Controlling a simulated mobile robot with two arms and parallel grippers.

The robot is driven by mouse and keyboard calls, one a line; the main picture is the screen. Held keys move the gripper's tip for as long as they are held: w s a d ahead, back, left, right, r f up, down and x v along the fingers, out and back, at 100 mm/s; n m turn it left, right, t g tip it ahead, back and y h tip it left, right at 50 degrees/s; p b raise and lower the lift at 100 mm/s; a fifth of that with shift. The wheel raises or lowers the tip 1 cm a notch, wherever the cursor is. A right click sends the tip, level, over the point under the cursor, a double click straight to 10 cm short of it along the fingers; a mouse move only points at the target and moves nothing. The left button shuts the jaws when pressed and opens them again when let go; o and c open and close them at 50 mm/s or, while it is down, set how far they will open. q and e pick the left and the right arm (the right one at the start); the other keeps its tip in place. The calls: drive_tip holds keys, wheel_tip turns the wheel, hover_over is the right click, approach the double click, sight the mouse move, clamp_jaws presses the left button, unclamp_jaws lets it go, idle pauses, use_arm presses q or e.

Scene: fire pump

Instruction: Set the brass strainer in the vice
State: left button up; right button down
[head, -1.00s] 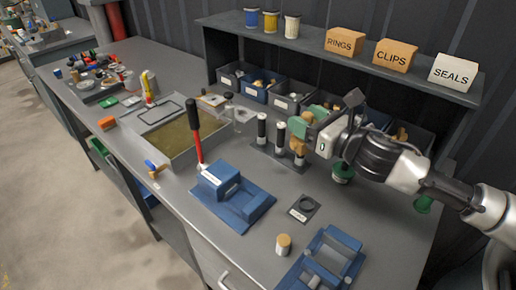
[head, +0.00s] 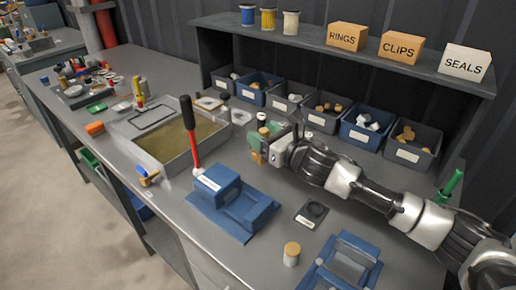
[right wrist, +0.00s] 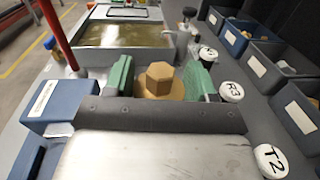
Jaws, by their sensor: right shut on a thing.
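The brass strainer (right wrist: 160,82), with a hexagonal top and a round flange, is between the green fingers of my right gripper (right wrist: 160,80). In the head view the strainer (head: 256,158) shows as a small tan piece below the right gripper (head: 264,147), which is shut on it, behind the vice. The blue vice (head: 238,200), with a white label, stands on the bench to the left of and nearer than the gripper. My left gripper is not in view. The strainer's lower part is hidden in the wrist view.
A red lever with a black grip (head: 190,135) rises beside the vice, near a shallow tray (head: 145,118). White-capped posts (right wrist: 231,92) stand right of the gripper in the wrist view. A blue fixture (head: 342,265) and a tan-topped cylinder (head: 291,254) are in front. Bins (head: 413,150) line the back.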

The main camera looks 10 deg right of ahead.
drive_tip(key=shift+w+a+f, duration=0.4)
drive_tip(key=shift+w+a, duration=0.2)
drive_tip(key=shift+w, duration=0.05)
drive_tip(key=shift+w+a+f, duration=0.1)
drive_tip(key=shift+f, duration=1.95)
drive_tip(key=shift+f, duration=0.15)
drive_tip(key=c, duration=0.7)
unclamp_jaws()
drive_tip(key=shift+f, duration=0.1)
drive_tip(key=o, duration=0.3)
drive_tip(key=shift+o, duration=0.2)
